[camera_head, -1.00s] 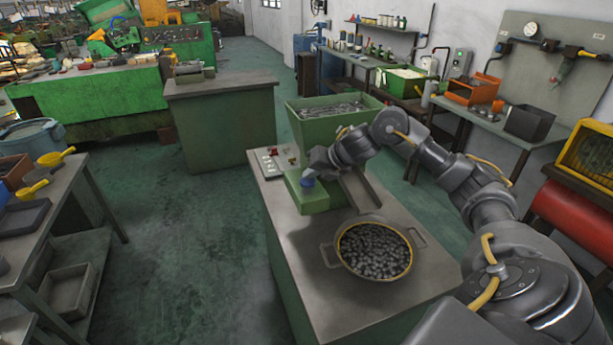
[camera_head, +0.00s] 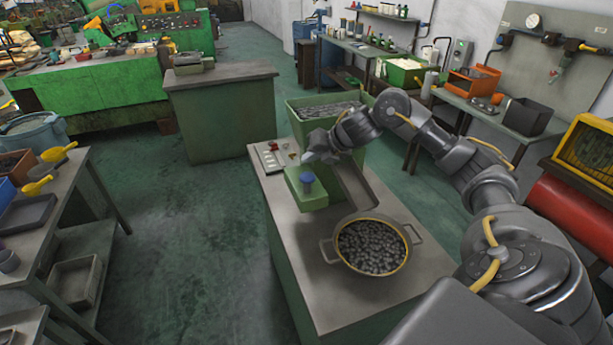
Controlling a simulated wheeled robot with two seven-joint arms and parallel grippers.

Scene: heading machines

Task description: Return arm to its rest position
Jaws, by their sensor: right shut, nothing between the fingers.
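My right arm comes in from the lower right and bends over the heading machine. My right gripper (camera_head: 309,158) is shut and empty, in the air near the green block (camera_head: 310,199) with the blue knob (camera_head: 307,178) on top. The gripper looks apart from the knob. My left gripper is not in view.
The machine's grey top (camera_head: 331,307) bears a pot (camera_head: 341,262) full of dark small parts, below a metal chute (camera_head: 355,190) from the green hopper (camera_head: 300,124). A control panel (camera_head: 270,158) is at its back left. Green floor (camera_head: 190,245) lies clear at left.

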